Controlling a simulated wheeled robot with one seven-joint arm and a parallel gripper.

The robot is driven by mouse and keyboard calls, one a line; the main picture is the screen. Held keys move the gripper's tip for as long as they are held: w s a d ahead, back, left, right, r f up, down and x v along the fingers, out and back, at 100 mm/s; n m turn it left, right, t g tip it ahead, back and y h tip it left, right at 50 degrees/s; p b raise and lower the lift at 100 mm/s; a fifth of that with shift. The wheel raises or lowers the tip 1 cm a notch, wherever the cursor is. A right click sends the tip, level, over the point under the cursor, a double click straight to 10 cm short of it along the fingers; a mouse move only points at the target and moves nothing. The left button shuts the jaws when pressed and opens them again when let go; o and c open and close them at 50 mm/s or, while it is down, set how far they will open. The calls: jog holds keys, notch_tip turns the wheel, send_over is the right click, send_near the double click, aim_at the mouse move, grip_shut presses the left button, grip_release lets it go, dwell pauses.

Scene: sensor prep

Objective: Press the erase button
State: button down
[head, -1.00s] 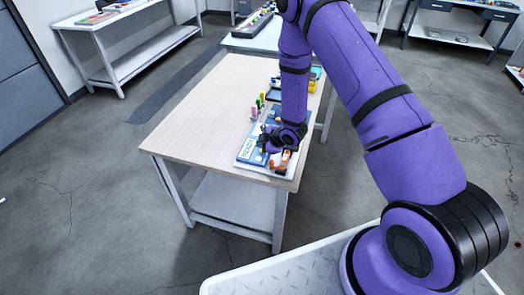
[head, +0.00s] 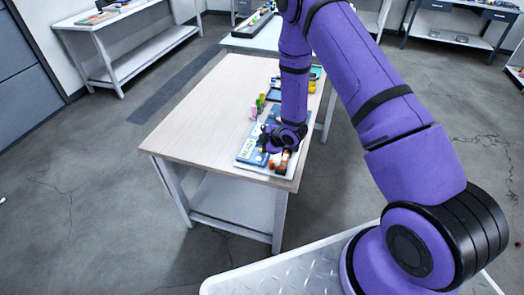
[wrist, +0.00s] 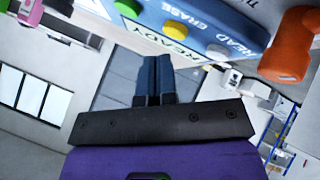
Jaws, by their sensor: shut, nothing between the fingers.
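A blue panel (wrist: 225,20) fills the top of the wrist view. It has a yellow button (wrist: 174,29) beside the word ERASE, a pale grey button (wrist: 217,52) beside READ and a green one (wrist: 127,7). A READY display sits along its edge. My gripper (wrist: 154,60) is shut and empty, its fingertips just below the READY edge in the picture. Contact with a button cannot be told. In the head view the panel (head: 249,152) lies near the table's front right corner, with my gripper (head: 268,147) over it, hiding most buttons.
An orange object (wrist: 289,45) stands right beside the panel. Pink (wrist: 24,8) and green (head: 260,102) pieces stand behind it. Dark trays and yellow items lie farther back along the right edge. The left of the wooden table (head: 205,110) is clear.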

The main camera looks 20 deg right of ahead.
jog(key=shift+f, duration=0.1)
jog(key=shift+f, duration=0.3)
jog(key=shift+f, duration=0.4)
dwell(0.9)
jog(key=shift+r, duration=0.8)
jog(key=shift+r, duration=0.1)
jog(key=shift+r, duration=2.4)
jog(key=shift+r, duration=0.1)
